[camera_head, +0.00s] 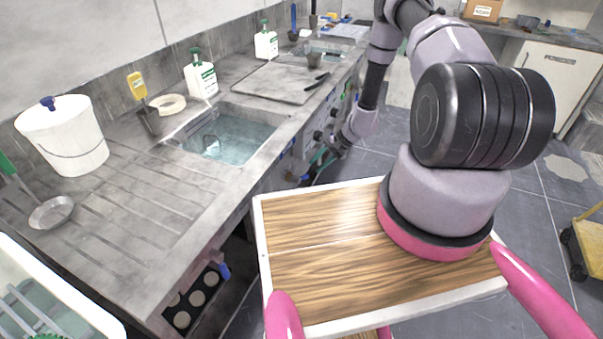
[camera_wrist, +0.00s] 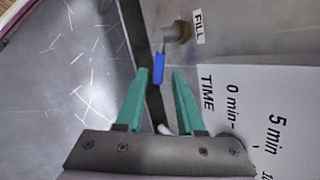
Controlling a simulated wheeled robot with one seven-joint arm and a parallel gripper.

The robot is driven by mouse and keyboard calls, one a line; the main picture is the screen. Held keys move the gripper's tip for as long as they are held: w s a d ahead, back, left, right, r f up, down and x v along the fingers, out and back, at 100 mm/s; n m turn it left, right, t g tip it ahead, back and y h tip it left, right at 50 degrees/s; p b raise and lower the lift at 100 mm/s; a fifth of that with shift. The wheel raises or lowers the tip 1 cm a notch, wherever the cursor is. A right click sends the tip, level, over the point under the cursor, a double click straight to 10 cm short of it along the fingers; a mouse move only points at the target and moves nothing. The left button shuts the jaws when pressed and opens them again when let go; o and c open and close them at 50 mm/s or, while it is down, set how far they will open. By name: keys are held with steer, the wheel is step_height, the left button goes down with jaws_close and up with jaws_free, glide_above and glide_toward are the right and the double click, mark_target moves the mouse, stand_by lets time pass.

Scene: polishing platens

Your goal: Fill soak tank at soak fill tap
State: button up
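In the wrist view, a tap with a brass-coloured body and a blue lever (camera_wrist: 158,68) sits beside a label reading FILL (camera_wrist: 198,27). My gripper (camera_wrist: 160,76) is open, with its teal fingers apart on either side of the lever's end. I cannot tell whether either finger touches it. In the head view my gripper (camera_head: 321,160) is low at the counter front, small and partly hidden. A sunken basin (camera_head: 262,113) in the counter holds clear, greenish water. No label shows whether it is the soak tank.
The counter (camera_head: 130,205) carries a white bucket (camera_head: 62,137), a white bottle (camera_head: 201,80) and a board (camera_head: 270,82). A yellow cart (camera_head: 590,245) stands at the right on open floor.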

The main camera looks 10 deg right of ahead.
mark_target(303, 177)
steer(key=x, duration=1)
steer(key=shift+w+f, duration=0.25)
steer(key=shift+f, duration=0.05)
jaws_close()
stand_by(1.0)
